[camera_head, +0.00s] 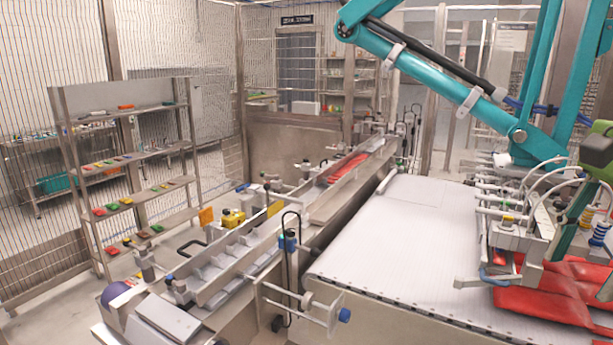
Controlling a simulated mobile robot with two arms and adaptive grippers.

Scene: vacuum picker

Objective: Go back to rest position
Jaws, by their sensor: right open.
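My right gripper (577,205) shows only in part at the right edge, as a dark shape in front of the picker's hardware. It is open, and I see nothing held in it. It is close to the suction head (505,225) and above the red bags (560,292); the exact gap is hard to tell. My left gripper is not in view.
A teal picker arm (450,85) hangs over the white conveyor belt (400,225). A metal channel (230,262) with sensors runs along its left side. A shelf rack (72,150) with small coloured items stands at left, before a wire fence. Floor shows between rack and channel.

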